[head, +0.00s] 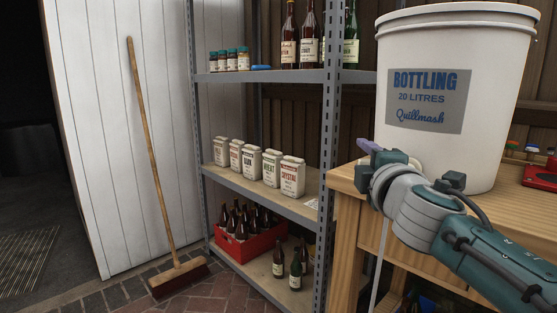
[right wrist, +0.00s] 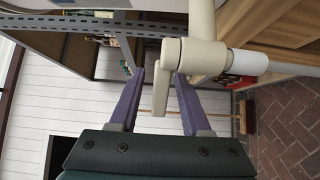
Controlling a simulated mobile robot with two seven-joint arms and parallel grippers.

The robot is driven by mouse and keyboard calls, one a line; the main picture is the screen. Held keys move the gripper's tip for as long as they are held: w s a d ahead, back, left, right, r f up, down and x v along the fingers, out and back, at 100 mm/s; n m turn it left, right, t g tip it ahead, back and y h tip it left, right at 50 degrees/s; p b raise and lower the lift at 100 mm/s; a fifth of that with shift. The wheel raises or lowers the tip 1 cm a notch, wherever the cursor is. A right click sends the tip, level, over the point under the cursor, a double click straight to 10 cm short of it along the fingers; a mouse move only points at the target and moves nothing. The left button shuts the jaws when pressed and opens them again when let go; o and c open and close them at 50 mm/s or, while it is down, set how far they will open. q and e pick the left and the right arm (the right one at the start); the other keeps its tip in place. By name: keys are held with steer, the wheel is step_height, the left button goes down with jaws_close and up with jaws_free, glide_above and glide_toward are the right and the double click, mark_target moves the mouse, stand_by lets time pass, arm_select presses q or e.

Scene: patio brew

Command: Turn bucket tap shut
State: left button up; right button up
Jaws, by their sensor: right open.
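The white bottling bucket (head: 490,60) stands on the wooden bench at the right of the head view. Its cream tap (right wrist: 205,55) shows close up in the right wrist view, with a flat lever (right wrist: 163,85) on it. My right gripper (right wrist: 160,75) is open, with one purple finger on each side of the lever. The lever lies between the fingers; I cannot tell whether either touches it. In the head view my right gripper (head: 372,150) is at the bench's front left corner, and it hides most of the tap. My left gripper is not in view.
The wooden bench (head: 345,180) has a red item (head: 541,178) at its right. A metal shelf (head: 265,77) with bottles and paper bags stands left of the bench. A red crate (head: 240,250) sits on its bottom shelf. A broom (head: 152,160) leans on the white wall.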

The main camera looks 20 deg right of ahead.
steer(key=shift+w, duration=0.15)
jaws_close()
stand_by(0.4)
